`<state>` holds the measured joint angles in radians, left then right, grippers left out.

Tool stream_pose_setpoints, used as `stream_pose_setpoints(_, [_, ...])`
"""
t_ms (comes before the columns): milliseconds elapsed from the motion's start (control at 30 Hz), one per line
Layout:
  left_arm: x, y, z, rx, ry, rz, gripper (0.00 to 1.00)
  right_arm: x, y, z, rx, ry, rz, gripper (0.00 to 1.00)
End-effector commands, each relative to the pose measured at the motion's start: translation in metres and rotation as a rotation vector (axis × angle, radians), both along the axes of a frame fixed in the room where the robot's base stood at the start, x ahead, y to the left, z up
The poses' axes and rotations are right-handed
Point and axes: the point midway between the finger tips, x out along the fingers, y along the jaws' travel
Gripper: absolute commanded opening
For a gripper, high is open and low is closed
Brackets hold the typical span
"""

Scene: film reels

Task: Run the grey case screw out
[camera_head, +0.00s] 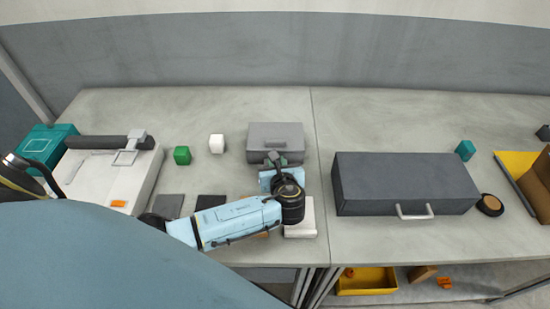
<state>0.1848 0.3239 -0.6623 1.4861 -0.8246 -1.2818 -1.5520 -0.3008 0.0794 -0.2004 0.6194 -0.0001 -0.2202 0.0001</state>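A small light grey case (258,133) with a grey bar on its top stands on the bench, left of the bench seam. My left gripper (276,159) is at the middle of its front side, close to or touching it. The fingers are small and partly covered by my wrist, so I cannot tell if they are open or shut. No screw can be made out; the front of the case behind the gripper is partly hidden. My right gripper is not in view.
A large dark grey case (400,180) with a front handle stands to the right. A white device (95,180) is further left. A yellow bin (368,281) sits below the bench.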

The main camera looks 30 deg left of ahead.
Motion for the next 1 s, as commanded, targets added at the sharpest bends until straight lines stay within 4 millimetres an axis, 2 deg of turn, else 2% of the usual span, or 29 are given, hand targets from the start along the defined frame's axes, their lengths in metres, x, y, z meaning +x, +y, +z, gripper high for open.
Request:
stream_pose_setpoints(133, [0.0015,-0.0011,0.0013,0.001,-0.002,0.066,0.00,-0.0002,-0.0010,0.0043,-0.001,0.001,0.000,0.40])
stream_pose_setpoints(467, [0.0012,-0.0010,0.0003,0.002,-0.002,0.076,0.00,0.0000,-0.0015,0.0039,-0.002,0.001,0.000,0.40])
stream_pose_setpoints(500, [0.0012,-0.0010,0.0003,0.002,-0.002,0.074,0.22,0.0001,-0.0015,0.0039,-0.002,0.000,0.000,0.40])
stream_pose_setpoints(633, [0.0012,-0.0011,0.0002,0.002,-0.002,0.074,0.39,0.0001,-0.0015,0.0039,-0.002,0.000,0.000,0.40])
stream_pose_setpoints(1000, [-0.0019,-0.0050,0.0022,0.000,-0.002,0.072,0.40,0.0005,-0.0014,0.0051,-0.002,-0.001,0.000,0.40])
